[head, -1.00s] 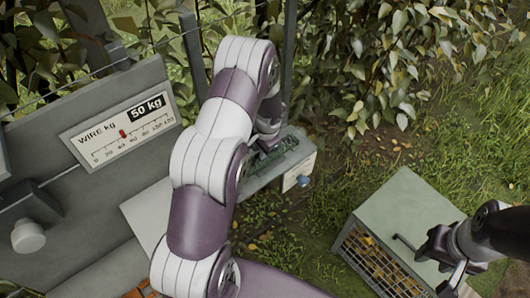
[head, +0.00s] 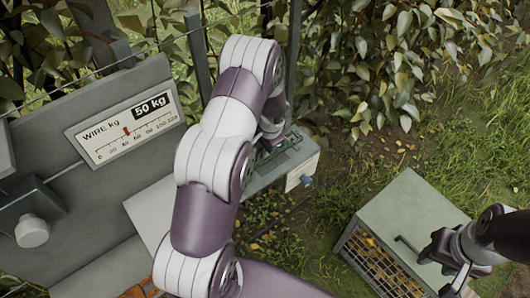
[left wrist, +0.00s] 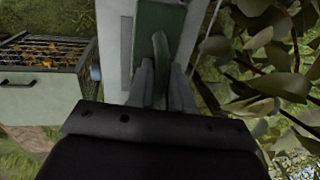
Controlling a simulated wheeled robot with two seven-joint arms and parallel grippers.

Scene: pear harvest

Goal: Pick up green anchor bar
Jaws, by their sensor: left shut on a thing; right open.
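The green anchor bar (left wrist: 161,52) shows in the left wrist view between the two fingers of my left gripper (left wrist: 162,82), which is shut on it. Behind it is a dark green tray-like part (left wrist: 158,14) on the pale shelf. In the head view my left gripper (head: 270,136) is at the shelf, largely hidden by my own arm. Green parts (head: 284,148) show on the shelf beside it, but I cannot tell the bar apart there. My right gripper (head: 450,262) is open and empty at the lower right, over the front of the grey crate.
A grey box (head: 405,210) with a handle and a mesh side holding yellow leaves stands at the right. A grey panel with a wire gauge (head: 125,125) reading 50 kg is at the left. A blue knob (head: 306,181) sticks out from the shelf end. Leafy bushes are behind.

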